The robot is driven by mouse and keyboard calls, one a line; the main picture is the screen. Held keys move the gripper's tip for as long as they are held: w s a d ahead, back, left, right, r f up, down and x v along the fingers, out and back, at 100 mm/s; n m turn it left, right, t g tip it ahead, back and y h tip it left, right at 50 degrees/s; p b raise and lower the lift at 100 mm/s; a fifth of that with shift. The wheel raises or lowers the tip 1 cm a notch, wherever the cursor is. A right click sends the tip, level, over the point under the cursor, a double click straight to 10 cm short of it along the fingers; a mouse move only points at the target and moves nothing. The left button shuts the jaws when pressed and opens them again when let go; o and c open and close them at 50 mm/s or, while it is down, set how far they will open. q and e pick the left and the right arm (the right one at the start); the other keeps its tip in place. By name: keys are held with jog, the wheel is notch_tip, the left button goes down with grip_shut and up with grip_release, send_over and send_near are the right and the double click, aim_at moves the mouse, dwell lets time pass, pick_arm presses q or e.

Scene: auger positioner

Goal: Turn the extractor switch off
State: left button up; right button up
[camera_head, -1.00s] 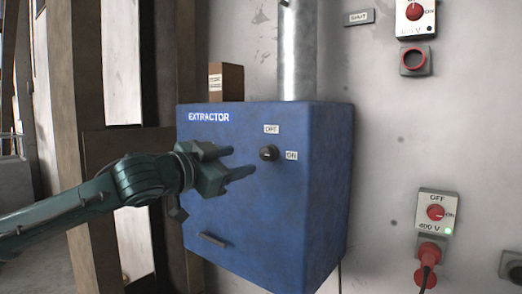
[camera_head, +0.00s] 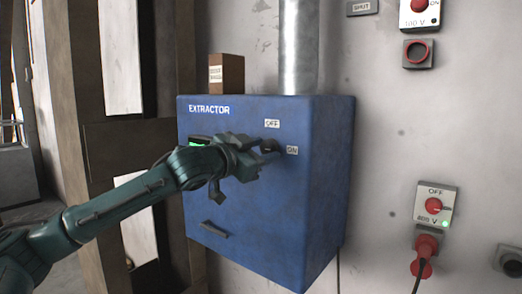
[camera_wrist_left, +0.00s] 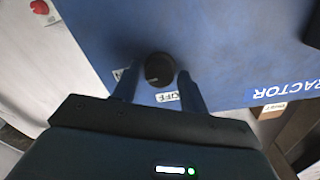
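The blue extractor box (camera_head: 265,215) hangs on the wall. Its dark round switch knob (camera_head: 270,145) sits on the front face, partly covered by my gripper. The OFF label (camera_head: 272,124) is above the knob and the ON label (camera_head: 292,150) is to its right. My left gripper (camera_head: 267,152) is at the knob. In the left wrist view the knob (camera_wrist_left: 159,68) lies between the two open fingertips, with a small gap visible on each side. The OFF label (camera_wrist_left: 167,97) shows between the fingers; the ON label is partly hidden behind one finger. My right gripper is not in view.
A metal duct (camera_head: 299,50) rises from the box top, beside a brown block (camera_head: 226,74). Wooden boards stand at left.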

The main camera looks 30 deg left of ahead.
pick_arm(q)
jog(key=c, duration=0.7)
jog(key=shift+c, duration=0.2)
jog(key=shift+f+n, duration=0.1)
jog(key=shift+n, duration=0.2)
jog(key=shift+f+n+b, duration=0.1)
jog(key=shift+n+b, duration=0.5)
jog(key=shift+n, duration=0.4)
jog(key=n+b, duration=0.1)
jog(key=n, duration=0.9)
jog(key=shift+d, duration=0.1)
jog(key=n+p, duration=0.1)
jog(key=n, duration=0.2)
jog(key=n+p, duration=0.1)
jog(key=n, duration=0.1)
jog(key=shift+n+t+y, duration=0.3)
jog(key=shift+n, duration=0.1)
